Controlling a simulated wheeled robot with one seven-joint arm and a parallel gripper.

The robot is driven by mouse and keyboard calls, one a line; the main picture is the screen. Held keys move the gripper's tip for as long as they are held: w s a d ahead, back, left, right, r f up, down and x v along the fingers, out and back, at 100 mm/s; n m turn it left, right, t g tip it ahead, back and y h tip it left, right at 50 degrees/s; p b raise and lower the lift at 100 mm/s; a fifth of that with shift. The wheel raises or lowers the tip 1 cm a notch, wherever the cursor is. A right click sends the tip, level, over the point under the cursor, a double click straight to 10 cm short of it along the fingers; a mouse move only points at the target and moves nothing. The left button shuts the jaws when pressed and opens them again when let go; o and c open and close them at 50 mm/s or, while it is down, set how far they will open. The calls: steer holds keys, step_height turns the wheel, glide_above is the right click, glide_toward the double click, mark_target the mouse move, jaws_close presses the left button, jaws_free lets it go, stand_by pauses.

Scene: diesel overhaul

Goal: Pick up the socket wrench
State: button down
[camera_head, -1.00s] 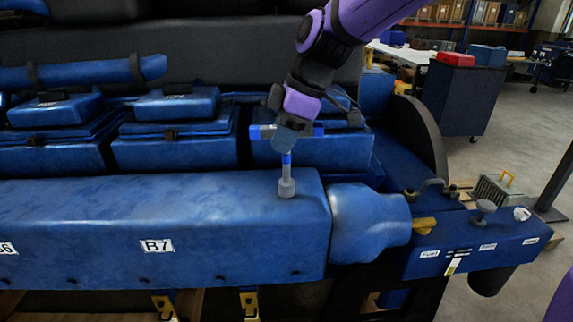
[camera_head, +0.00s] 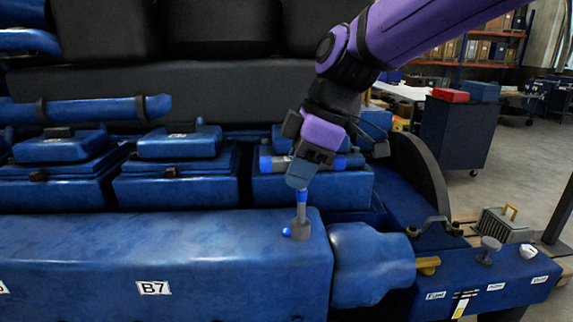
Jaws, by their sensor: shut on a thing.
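The socket wrench (camera_head: 301,226) is a grey socket on an upright shaft with a blue section, and a bar with blue and grey parts crosses at gripper height. My gripper (camera_head: 300,176) is shut on its upper part. The socket end points down over the right end of the long blue engine cover marked B7 (camera_head: 180,255). I cannot tell whether it touches the cover. A small bright blue spot shows beside the socket. My fingers hide part of the wrench.
Blue box-shaped covers (camera_head: 180,188) stand close behind the gripper. A rounded blue housing (camera_head: 370,262) is to the right, with a labelled blue panel (camera_head: 500,280) beyond it. A dark blue cabinet (camera_head: 458,130) stands at the back right, near open floor.

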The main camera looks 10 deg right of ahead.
steer(key=s+d+r, duration=0.1)
steer(key=s+d, duration=0.2)
steer(key=s, duration=0.6)
steer(key=shift+s, duration=0.3)
